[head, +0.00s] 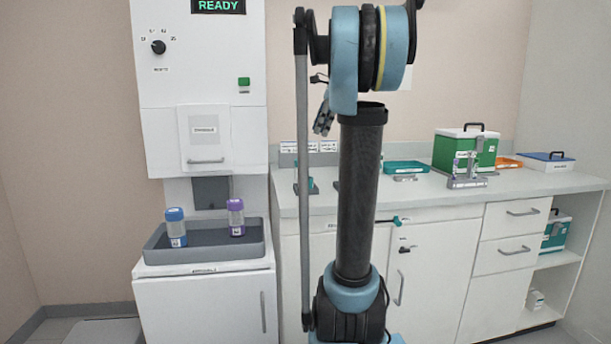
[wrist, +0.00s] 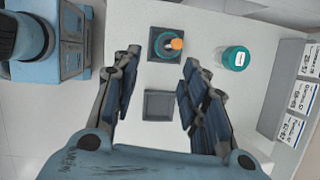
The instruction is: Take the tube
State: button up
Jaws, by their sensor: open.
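In the head view, a tube with a blue cap (head: 176,227) and a tube with a purple cap (head: 236,217) stand upright in a grey tray (head: 205,256) marked as arrivals, below the white machine. In the wrist view, my gripper (wrist: 158,80) is open, with nothing between its fingers. Beyond the fingertips, a grey square holder (wrist: 154,56) bears a teal round item with an orange tip (wrist: 176,43). A teal-capped container (wrist: 235,58) is to its right on the white surface. In the head view, my arm hides part of the counter.
A second grey square holder (wrist: 158,105) looks empty between my fingers' lines in the wrist view. On the counter (head: 560,182) are a green box (head: 478,152), a teal tray (head: 406,167) and an orange tray (head: 506,162).

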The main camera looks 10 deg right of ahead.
notch_tip(320, 180, up, 2)
jog(key=w+d+r+m, duration=0.1)
jog(key=w+d+m, duration=0.1)
jog(key=w, duration=0.1)
send_near(306, 161)
notch_tip(306, 161, down, 5)
jog(key=w+a, duration=0.1)
jog(key=w, duration=0.1)
jog(key=shift+a+x, duration=0.15)
jog(key=shift+x, duration=1.15)
jog(key=shift+a+x, duration=0.1)
jog(key=shift+x, duration=1.25)
jog(key=shift+s+r, duration=0.1)
jog(key=shift+s, duration=0.05)
jog(key=shift+y, duration=0.3)
jog(key=c, duration=0.9)
